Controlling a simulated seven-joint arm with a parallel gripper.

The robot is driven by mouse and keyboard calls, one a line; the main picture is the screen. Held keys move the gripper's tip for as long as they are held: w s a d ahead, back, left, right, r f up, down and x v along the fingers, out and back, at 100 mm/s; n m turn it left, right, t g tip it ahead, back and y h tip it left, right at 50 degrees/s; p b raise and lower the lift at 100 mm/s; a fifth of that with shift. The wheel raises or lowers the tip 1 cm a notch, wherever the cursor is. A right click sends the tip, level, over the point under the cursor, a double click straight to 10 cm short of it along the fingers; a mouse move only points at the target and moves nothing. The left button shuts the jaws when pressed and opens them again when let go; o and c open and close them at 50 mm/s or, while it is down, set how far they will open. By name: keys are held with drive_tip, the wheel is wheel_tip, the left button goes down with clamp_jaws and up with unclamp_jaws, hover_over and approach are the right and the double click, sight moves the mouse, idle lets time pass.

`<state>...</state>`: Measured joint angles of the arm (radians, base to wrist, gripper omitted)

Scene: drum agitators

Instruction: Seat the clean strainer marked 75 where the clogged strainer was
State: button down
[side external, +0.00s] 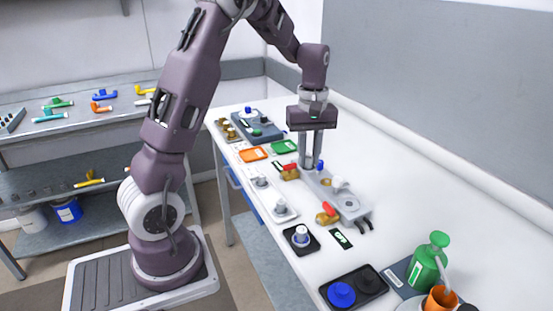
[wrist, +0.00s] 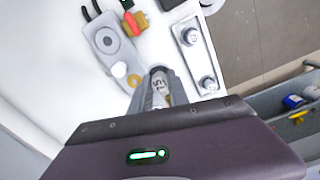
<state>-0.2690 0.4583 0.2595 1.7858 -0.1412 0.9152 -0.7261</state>
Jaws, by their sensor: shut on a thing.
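My gripper (wrist: 160,92) is shut on a grey cylindrical strainer (wrist: 158,88); its dark number reads like 75, seen at an angle. In the side view my gripper (side external: 311,164) points straight down at the far end of a grey housing (side external: 333,193). The strainer is hard to make out there, and I cannot tell whether it touches the housing. The housing has a round recess (side external: 350,203), a white knob (side external: 339,183) and a brass-coloured part (side external: 325,183) on top. The housing also shows in the wrist view (wrist: 107,42), left of my gripper.
A pale tray (side external: 270,198) with grey cylindrical parts lies left of the housing. A red-handled brass valve (side external: 327,214) sits at the housing's near side. A black dish (side external: 301,239) holds a white-and-blue part. A green pump bottle (side external: 428,263) stands front right. The right rear bench is clear.

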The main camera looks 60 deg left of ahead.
drive_tip(key=w+d, duration=0.7)
drive_tip(key=d, duration=0.2)
drive_tip(key=shift+w+f, duration=0.2)
drive_tip(key=shift+f, duration=3.05)
drive_tip(key=shift+f, duration=0.45)
drive_tip(key=c, duration=1.2)
unclamp_jaws()
drive_tip(key=shift+o, duration=0.2)
drive_tip(key=o, duration=0.3)
